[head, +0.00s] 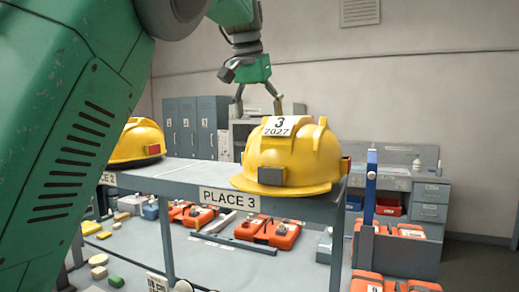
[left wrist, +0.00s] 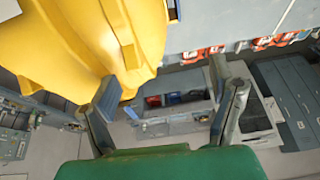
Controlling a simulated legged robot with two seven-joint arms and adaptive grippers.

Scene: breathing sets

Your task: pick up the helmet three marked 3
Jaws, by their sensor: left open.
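Helmet three (head: 300,155) is yellow with a white label reading 3 and 2027 on its crown. It sits upright on the grey shelf (head: 188,172) above the PLACE 3 sign (head: 230,199). My left gripper (head: 259,104) is open and points down just above the helmet's crown, seemingly toward its far side. In the left wrist view the helmet (left wrist: 70,45) fills the upper left. One finger of the open gripper (left wrist: 168,95) overlaps its edge and nothing is between the fingers. I cannot tell whether that finger touches the helmet. My right gripper is not seen.
Another yellow helmet (head: 138,142) sits further left on the shelf, partly hidden by my green arm. Orange cases (head: 270,232) lie below the shelf. A blue upright post (head: 371,188) stands right of helmet three. Grey lockers (head: 195,125) and a desk (head: 430,200) stand behind.

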